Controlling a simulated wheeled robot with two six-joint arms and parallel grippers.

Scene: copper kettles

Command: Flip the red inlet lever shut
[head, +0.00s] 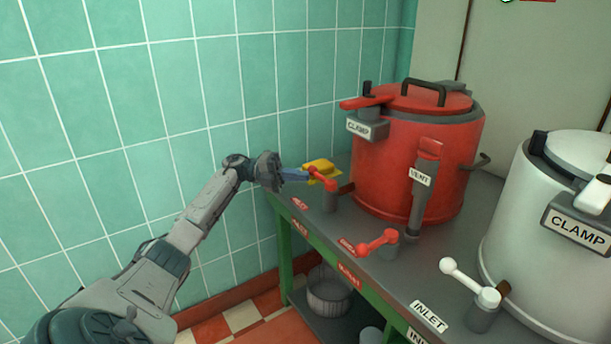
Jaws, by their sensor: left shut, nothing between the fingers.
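My left gripper (306,176), with blue fingers, is shut and empty. Its tips are at a red lever (322,179) on a grey post at the left end of the bench; I cannot tell whether they touch. A yellow piece (321,166) is just behind the tips. A second red lever (378,241) sits on a short post nearer the front, its knobbed handle pointing left. A small red label (347,246) lies beside it. My right gripper is out of view.
A red kettle (395,165) with CLAMP and VENT tags stands behind the levers on the grey bench (405,275). A white kettle (545,235) stands at right, with a white lever (468,283) and INLET label (429,316) before it. A tiled wall (120,120) bounds the left.

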